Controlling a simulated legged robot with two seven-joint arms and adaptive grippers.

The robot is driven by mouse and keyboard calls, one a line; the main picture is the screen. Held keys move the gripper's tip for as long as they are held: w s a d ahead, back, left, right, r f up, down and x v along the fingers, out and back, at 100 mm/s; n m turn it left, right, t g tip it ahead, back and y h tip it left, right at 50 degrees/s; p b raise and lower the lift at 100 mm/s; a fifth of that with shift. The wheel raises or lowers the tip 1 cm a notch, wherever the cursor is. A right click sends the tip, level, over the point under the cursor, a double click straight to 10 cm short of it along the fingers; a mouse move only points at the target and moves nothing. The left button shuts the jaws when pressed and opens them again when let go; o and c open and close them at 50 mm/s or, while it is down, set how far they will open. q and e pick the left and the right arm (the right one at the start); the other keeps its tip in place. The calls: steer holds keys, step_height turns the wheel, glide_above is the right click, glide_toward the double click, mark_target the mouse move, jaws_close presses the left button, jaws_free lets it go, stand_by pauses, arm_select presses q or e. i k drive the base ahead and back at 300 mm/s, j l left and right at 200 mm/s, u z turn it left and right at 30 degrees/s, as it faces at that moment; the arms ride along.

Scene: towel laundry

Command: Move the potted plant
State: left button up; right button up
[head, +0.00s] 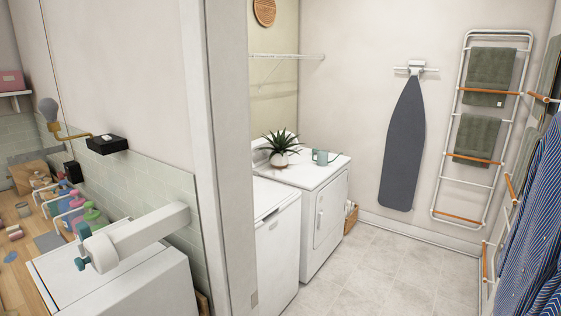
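The potted plant (280,158) has spiky green leaves and a small white pot. It stands upright on the white top of a front-loading machine (325,215) beyond the doorway. A teal-grey watering can or jug (321,157) stands to its right on the same top, with a small gap between them. Neither of my grippers can be made out in the head view, and nothing is seen touching the plant.
A white door frame (227,160) stands in the foreground, left of the plant. Another white appliance (277,235) is nearer. The tiled floor (385,275) is clear. An ironing board (403,145), towel rack (505,165) and striped shirts (530,225) are at right.

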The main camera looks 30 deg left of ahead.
mark_target(279, 157)
steer(key=i+u, duration=0.25)
steer(key=i, duration=1.55)
